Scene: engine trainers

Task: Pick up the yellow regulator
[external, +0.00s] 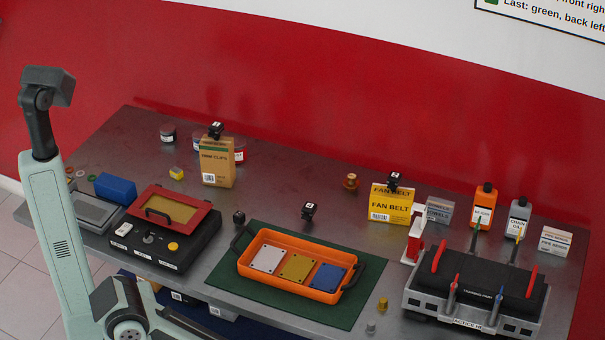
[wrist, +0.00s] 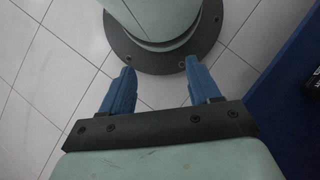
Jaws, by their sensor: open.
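A flat yellow plate (external: 297,267), which looks like the yellow regulator, lies in an orange tray (external: 330,297) between a white plate (external: 267,258) on its left and a blue plate (external: 328,277) on its right. A smaller yellow block (external: 177,174) lies farther back on the left of the bench. My gripper (wrist: 160,75) is open and empty in the wrist view, its two blue fingers wide apart. It points down toward the tiled floor and my own base, away from the tray. The fingers are not visible in the external view.
The tray stands on a green mat (external: 372,285). A black box with a red-framed lid (external: 205,222) is to its left, a black engine trainer (external: 490,275) to its right. Fan belt (external: 393,206) and trim clips (external: 217,165) boxes stand behind.

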